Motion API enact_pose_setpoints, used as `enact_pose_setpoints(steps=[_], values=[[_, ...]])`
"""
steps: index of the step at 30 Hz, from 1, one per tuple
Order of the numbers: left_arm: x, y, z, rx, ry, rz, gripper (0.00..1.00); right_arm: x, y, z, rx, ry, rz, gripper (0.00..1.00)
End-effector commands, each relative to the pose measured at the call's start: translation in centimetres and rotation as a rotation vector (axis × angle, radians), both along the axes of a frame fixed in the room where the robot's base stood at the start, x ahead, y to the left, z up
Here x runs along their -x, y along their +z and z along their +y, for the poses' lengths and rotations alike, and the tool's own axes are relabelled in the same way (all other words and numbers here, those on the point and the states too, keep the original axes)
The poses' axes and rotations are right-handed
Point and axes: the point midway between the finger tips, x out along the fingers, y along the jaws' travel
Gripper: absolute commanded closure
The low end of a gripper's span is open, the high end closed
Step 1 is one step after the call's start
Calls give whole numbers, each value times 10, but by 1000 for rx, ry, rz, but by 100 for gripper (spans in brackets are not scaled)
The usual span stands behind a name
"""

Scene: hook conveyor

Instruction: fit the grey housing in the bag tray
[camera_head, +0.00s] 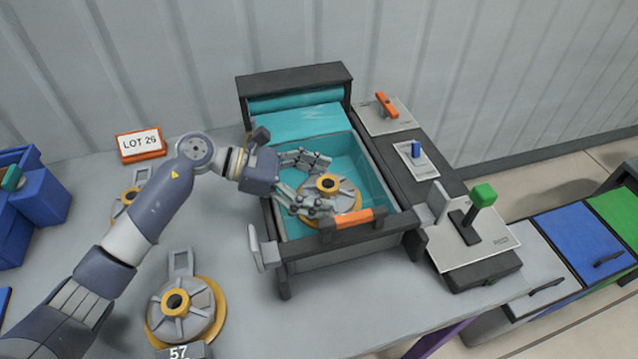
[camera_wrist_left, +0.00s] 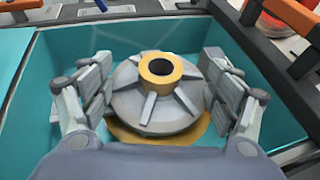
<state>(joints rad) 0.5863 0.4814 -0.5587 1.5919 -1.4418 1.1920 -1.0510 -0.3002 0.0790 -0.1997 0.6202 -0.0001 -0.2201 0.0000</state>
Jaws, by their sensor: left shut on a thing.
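The grey housing (camera_head: 345,190) is a round, ribbed part with a yellow hub and a yellow flange under it. It sits inside the teal-lined bag tray (camera_head: 373,165), toward its front end. My left gripper (camera_head: 322,184) is shut on the housing, one finger on each side. In the left wrist view the housing (camera_wrist_left: 158,95) stands between both fingers, hub up and roughly level. The teal lining (camera_wrist_left: 150,38) shows around it. Whether its underside touches the tray floor is hidden. My right gripper is not in view.
Similar housings stand on the bench at the left, one in front (camera_head: 187,308) and one partly behind my arm. An orange-gripped handle bar (camera_head: 353,218) crosses the tray's front. A green-knobbed lever (camera_head: 482,196) stands to the right. A LOT 26 sign (camera_head: 141,144) stands behind.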

Motion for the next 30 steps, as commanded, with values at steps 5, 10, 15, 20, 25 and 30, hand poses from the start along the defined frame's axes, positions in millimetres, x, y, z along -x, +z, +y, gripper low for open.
enact_pose_setpoints(steps=[5, 10, 15, 20, 25, 30], values=[[0, -3, 0, 3, 0, -2, 58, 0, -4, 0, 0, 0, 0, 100], [0, -3, 0, 3, 1, -1, 58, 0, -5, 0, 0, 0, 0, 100], [0, -3, 0, 3, 0, -1, 58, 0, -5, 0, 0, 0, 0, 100], [0, 3, 0, 3, 0, -2, 58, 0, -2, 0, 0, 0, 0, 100], [0, 10, 0, 3, 0, -2, 58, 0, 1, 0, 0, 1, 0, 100], [-1, 16, 0, 3, 1, -1, 58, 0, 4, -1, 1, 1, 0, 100]])
